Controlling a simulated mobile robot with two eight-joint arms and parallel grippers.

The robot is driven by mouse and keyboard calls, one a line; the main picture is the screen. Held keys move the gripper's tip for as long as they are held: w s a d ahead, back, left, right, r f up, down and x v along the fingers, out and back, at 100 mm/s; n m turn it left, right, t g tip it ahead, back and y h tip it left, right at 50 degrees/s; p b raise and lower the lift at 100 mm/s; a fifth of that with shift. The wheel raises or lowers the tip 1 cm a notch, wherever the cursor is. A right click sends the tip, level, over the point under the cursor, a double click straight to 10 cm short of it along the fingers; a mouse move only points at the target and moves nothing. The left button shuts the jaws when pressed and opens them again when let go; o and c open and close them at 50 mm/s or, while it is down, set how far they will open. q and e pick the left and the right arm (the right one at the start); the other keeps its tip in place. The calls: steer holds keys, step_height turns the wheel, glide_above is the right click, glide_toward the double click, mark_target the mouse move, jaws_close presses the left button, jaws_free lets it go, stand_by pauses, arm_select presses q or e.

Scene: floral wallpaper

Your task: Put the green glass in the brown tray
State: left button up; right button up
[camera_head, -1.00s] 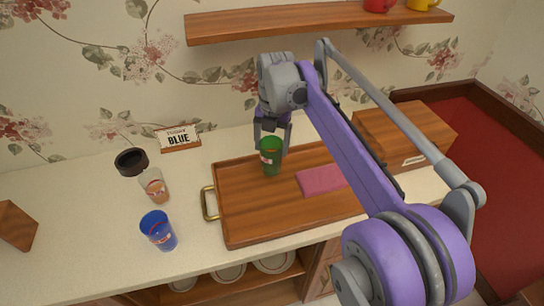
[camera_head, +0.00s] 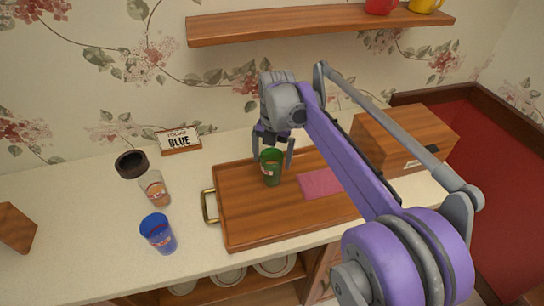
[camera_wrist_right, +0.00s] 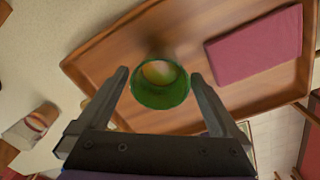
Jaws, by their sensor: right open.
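The green glass (camera_head: 271,168) stands upright on the brown tray (camera_head: 238,228), in its back left part. In the right wrist view the glass (camera_wrist_right: 160,92) shows from above, between the two fingers. My right gripper (camera_head: 272,158) is open, with one finger on each side of the glass and a visible gap to it in the wrist view (camera_wrist_right: 162,85). A folded pink cloth (camera_head: 322,184) lies on the tray to the right of the glass. My left gripper is not in view.
A blue glass (camera_head: 158,233), a clear glass with an orange label (camera_head: 154,188) and a dark round container (camera_head: 132,164) stand left of the tray. A wooden box (camera_head: 405,138) stands right. A shelf (camera_head: 320,24) hangs above.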

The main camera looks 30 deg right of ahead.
step_height(320, 180, up, 12)
steer(key=p, duration=0.1)
steer(key=shift+s+d+r+p, duration=0.15)
steer(key=shift+s+d+p, duration=0.05)
steer(key=shift+p, duration=0.1)
